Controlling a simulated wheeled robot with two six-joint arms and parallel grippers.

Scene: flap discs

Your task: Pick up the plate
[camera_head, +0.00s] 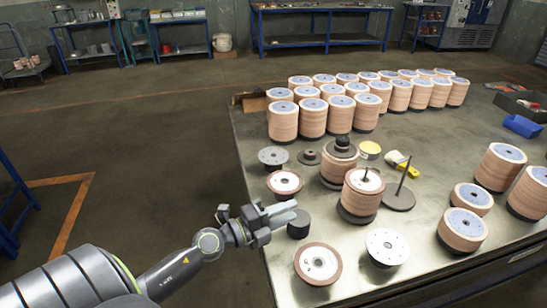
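A round, pale metal plate with small holes (387,247) lies near the front edge of the metal table. A similar grey plate (273,156) lies farther back, at the table's left side. My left gripper (284,213) reaches in over the table's left edge, left of the front plate and apart from it. Its pale fingers lie close together beside a dark cylinder (299,226), and I cannot tell whether they are fully shut or touch it. No plate shows between them. My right gripper is not in view.
Many stacks (313,119) fill the table's back. More stacks (461,228) stand at right. A yellow-handled brush (403,164) lies mid-table.

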